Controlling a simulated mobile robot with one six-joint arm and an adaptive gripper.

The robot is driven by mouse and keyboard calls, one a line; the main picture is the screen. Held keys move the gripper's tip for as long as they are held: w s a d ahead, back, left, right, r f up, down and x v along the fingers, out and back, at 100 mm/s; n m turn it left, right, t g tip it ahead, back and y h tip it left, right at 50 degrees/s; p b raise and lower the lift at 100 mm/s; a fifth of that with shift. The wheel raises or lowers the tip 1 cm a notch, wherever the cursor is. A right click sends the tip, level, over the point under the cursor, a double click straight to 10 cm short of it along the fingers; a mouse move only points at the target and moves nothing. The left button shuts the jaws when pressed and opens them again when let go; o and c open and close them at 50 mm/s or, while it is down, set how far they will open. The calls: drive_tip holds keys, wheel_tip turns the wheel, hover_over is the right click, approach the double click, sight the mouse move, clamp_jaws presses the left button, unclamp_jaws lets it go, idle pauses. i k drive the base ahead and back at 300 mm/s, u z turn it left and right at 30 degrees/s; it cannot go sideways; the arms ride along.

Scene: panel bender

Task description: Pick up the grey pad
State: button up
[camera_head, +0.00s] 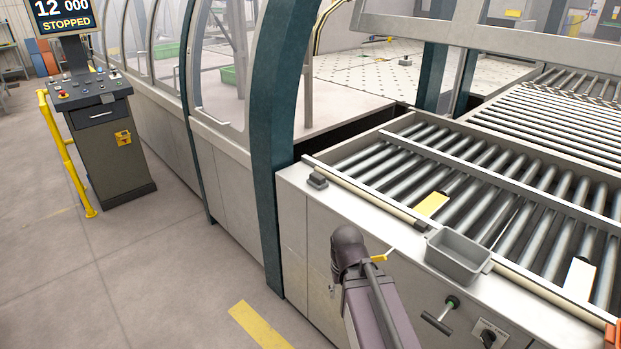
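A small dark grey block (317,181), which looks like the grey pad, lies on the pale top of the machine's front corner, left of the roller bed. It looks like one or two thin layers; I cannot tell which. A similar small grey block (404,61) lies far back on the dotted table inside the machine. Part of my arm shows at the bottom centre, in front of the cabinet, below and right of the nearer block. My gripper's fingers do not show in this view.
A grey open bin (459,257) stands on the front ledge by the roller bed (480,190). Yellow (432,204) and white (579,279) pieces lie near the rollers. A blue-green arched post (275,150) rises just left of the nearer block.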

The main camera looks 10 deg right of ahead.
sight(316, 180)
drive_tip(key=i, duration=0.85)
drive_tip(key=z, duration=0.05)
